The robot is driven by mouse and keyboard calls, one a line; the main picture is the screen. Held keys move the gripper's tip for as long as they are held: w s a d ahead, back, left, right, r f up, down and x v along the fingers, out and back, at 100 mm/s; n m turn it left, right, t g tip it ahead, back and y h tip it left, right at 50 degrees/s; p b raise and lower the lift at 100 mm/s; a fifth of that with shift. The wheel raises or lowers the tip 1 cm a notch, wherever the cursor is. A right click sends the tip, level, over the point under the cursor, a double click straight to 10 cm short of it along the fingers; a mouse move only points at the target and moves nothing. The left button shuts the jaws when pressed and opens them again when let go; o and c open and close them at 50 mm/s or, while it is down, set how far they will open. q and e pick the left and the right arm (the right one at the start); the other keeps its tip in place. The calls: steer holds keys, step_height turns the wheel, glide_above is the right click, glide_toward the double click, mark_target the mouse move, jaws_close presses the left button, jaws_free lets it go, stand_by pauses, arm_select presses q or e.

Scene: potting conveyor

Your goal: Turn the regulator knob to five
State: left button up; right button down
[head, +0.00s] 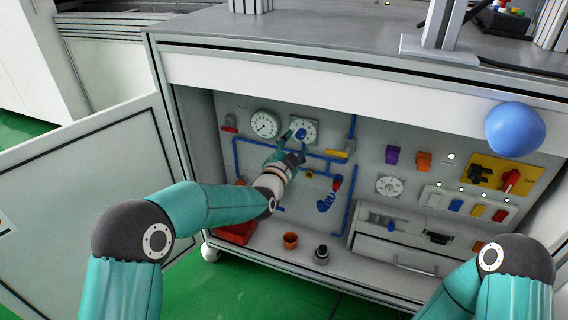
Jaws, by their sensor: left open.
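The blue regulator knob (301,133) sits on a square white dial plate (311,127) on the cabinet's back panel. My left gripper (296,141) reaches into the cabinet and is open, with its fingertips at the knob's lower left and lower right. I cannot tell whether the fingers touch the knob. The dial's numbers are too small to read, and the gripper covers its lower part. My right arm shows at the lower right, but its gripper is not in view.
A round gauge (264,125) is left of the dial. Blue pipes (262,142) with a yellow handle (336,154) run around it. The open cabinet door (90,180) is at the left. A blue ball-like object (515,130) is at the right.

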arm_select(q)
steer(key=v, duration=0.8)
steer(key=shift+s, duration=0.25)
steer(key=shift+f, duration=0.1)
